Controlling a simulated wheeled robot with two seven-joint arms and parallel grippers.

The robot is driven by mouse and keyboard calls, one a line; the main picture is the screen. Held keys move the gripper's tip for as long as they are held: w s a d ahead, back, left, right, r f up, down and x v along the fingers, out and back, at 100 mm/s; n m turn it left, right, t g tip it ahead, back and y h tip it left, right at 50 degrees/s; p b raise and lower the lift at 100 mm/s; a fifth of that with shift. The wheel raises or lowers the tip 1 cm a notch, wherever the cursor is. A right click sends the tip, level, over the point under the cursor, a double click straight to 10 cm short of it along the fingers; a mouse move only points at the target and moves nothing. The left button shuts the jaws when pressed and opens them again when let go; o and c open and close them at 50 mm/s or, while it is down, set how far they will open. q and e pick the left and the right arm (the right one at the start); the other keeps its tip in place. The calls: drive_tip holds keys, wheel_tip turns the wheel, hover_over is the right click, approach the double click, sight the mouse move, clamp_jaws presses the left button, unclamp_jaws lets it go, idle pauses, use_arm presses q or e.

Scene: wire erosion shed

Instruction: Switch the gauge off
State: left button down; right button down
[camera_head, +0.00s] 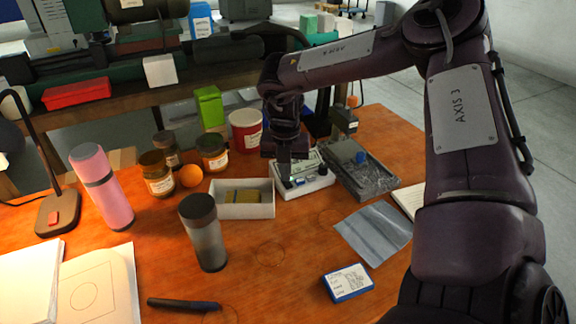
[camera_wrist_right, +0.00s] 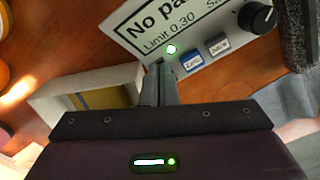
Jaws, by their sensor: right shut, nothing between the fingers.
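The gauge is a white box (camera_head: 318,184) on the orange table, with its panel facing up. In the right wrist view the panel (camera_wrist_right: 190,22) has printed text starting "No pa" and "Limit 0.30". It carries a glowing whitish-green lamp (camera_wrist_right: 171,48), a blue button (camera_wrist_right: 194,61), a darker button (camera_wrist_right: 218,45) and a black knob (camera_wrist_right: 258,17). My right gripper (camera_head: 285,170) points down at the gauge's left part, shut and empty. Its fingertips (camera_wrist_right: 160,68) appear close to the lamp, left of the blue button. Whether they touch the panel cannot be told. My left gripper is out of view.
An open pale box (camera_head: 240,212) stands left of the gauge. A dark stone stand (camera_head: 370,182) stands close on its right. A grey tumbler (camera_head: 204,235), jars, an orange (camera_head: 190,175) and a red tub (camera_head: 245,130) are nearby.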

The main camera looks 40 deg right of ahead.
drive_tip(key=shift+s+f, duration=0.1)
drive_tip(key=shift+r+p, duration=0.6)
drive_tip(key=shift+r, duration=0.2)
drive_tip(key=shift+r+p, duration=1.7)
drive_tip(key=shift+r, duration=1.05)
drive_tip(key=shift+f, duration=0.1)
